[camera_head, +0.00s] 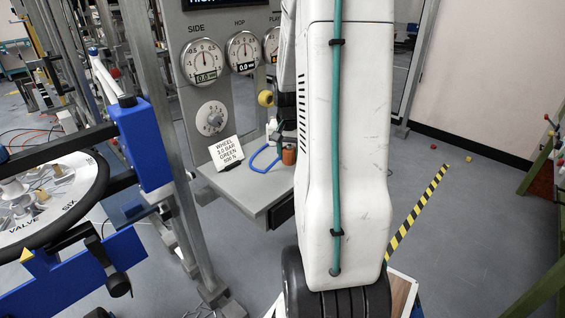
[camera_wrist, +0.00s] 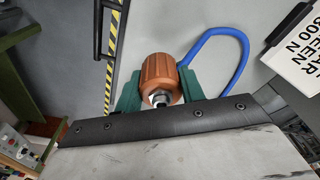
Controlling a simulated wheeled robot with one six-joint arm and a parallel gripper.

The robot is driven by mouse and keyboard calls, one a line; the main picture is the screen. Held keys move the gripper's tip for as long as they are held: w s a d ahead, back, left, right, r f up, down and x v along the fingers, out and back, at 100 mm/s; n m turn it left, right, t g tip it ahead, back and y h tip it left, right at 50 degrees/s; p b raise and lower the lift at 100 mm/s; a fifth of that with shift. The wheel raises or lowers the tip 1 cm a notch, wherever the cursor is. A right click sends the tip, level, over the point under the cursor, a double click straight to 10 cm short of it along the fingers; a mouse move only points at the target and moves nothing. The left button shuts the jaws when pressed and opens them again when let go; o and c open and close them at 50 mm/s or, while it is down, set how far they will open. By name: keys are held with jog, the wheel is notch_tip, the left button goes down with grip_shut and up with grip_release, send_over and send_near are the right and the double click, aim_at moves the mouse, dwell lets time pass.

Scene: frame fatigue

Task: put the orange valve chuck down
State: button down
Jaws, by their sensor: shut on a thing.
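The orange valve chuck (camera_wrist: 160,75) is between the two green fingers of my gripper (camera_wrist: 160,84) in the wrist view. The fingers are shut on its sides, and a metal fitting shows at its near end. A blue hose (camera_wrist: 243,55) loops beside it on the right. In the head view the chuck (camera_head: 289,156) shows just left of my white arm, over the grey shelf (camera_head: 268,188), near its right side. My arm hides most of the gripper there. I cannot tell whether the chuck touches the shelf.
Dials (camera_head: 203,62) and a knob (camera_head: 212,118) are on the panel behind. A wheel (camera_head: 45,195) in a blue-clamped stand is at left. Striped tape (camera_head: 418,212) marks the floor.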

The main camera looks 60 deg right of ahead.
aim_at(286, 159)
jog(key=shift+w+d+f, duration=0.1)
jog(key=shift+w+d, duration=0.2)
jog(key=shift+w, duration=0.2)
jog(key=shift+w+d, duration=0.25)
jog(key=shift+w, duration=0.2)
jog(key=shift+w+f, duration=0.1)
jog(key=shift+f, duration=1.65)
jog(key=shift+f, duration=0.1)
jog(key=c, duration=0.9)
grip_release()
jog(key=shift+o, duration=0.2)
